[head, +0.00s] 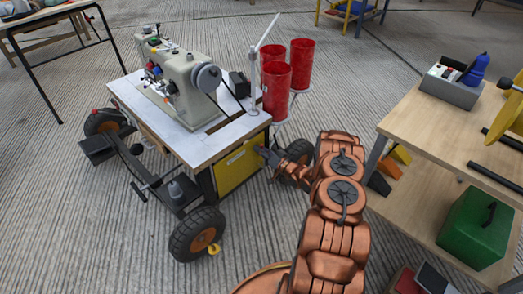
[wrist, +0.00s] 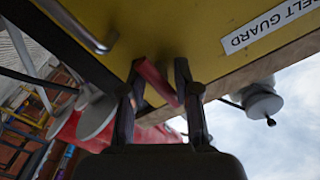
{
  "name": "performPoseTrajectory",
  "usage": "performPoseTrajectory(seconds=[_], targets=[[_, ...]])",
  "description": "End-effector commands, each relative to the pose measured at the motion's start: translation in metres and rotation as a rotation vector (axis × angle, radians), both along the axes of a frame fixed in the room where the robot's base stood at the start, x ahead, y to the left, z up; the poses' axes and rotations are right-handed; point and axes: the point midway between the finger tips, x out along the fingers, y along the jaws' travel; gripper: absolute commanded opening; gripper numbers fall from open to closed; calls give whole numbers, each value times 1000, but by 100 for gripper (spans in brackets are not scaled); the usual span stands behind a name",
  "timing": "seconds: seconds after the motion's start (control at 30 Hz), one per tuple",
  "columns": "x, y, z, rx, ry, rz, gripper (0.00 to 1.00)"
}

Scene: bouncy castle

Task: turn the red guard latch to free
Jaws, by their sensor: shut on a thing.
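The yellow belt guard (head: 237,166) is on the side of the sewing machine cart in the head view. In the wrist view the guard panel (wrist: 190,32) fills the top, with a white "BELT GUARD" label (wrist: 268,27). The red latch (wrist: 155,82) is a flat bar on the panel, lying at a slant in the wrist view. My gripper (wrist: 160,78) is shut on the red latch, with one dark finger on each side. In the head view my gripper (head: 268,157) reaches the guard's right edge, and the latch is hidden there.
A grey metal handle (wrist: 80,25) is on the panel beside the latch. The sewing machine (head: 182,78) stands on the cart top (head: 150,108), near red cylinders (head: 277,88). A wooden workbench (head: 430,115) with a green box (head: 474,228) on its lower shelf stands to the right.

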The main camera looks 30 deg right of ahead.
Motion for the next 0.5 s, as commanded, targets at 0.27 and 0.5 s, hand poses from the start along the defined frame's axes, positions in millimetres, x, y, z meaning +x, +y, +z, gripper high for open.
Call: performPoseTrajectory(seconds=[0.27,0.5], targets=[[0,-3,1,6,-1,-8,0],[0,-3,1,5,-1,-6,43]])
